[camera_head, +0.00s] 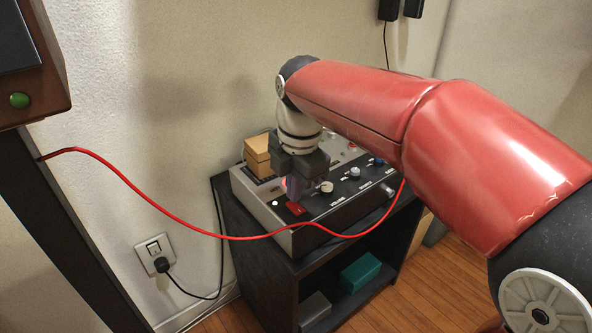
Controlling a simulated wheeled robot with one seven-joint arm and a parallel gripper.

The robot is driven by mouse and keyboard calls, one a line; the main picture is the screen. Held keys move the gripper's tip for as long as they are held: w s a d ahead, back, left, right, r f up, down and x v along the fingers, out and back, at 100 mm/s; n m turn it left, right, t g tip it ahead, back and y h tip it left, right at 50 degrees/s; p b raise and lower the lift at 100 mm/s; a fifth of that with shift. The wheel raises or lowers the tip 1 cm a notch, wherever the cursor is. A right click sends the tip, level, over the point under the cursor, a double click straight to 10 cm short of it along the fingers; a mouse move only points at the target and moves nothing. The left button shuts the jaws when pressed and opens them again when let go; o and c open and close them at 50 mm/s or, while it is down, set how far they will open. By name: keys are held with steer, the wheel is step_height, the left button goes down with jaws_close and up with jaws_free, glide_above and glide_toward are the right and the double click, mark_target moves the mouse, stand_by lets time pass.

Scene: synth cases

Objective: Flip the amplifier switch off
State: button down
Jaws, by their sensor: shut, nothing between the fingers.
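The amplifier (348,210) is a grey and black box with several knobs on its top, standing on a dark shelf unit. A red switch (295,208) sits at the left of its top panel, beside a small white light (275,203). My gripper (292,192) is shut and empty, pointing down just above the red switch. I cannot tell whether the fingertips touch it. My arm covers the right part of the amplifier. Which way the switch is tilted is too small to tell.
A red cable (150,203) hangs across the amplifier's front. A small cardboard box (257,155) stands at the amplifier's back left. A teal box (361,272) lies on the lower shelf. A wall outlet (154,254) holds a black plug. A wooden cabinet (50,85) is at left.

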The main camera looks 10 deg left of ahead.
steer(key=shift+f, duration=0.6)
steer(key=shift+a+f, duration=0.1)
steer(key=shift+f, duration=0.2)
steer(key=shift+s+d, duration=0.45)
steer(key=shift+d, duration=0.2)
